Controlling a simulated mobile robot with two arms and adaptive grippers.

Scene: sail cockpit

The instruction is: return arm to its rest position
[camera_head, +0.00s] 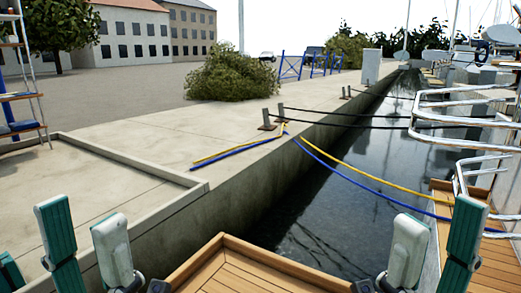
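My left gripper (83,222) stands at the lower left, with one teal finger and one grey-white finger pointing up. The fingers are apart and nothing shows between them. My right gripper (438,222) stands at the lower right in a mirrored pose, also with a grey-white and a teal finger apart and nothing seen between them. The lower parts of both grippers and most of both arms are cut off by the bottom edge. I cannot tell whether the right gripper's fingers touch the deck behind them.
A wooden deck edge (236,268) lies between the grippers. Beyond is dark water (310,215) beside a concrete quay (130,160). A yellow rope (365,176) and a blue rope (375,193) cross the water towards metal railings (455,140) at right. A ladder (22,95) stands at left.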

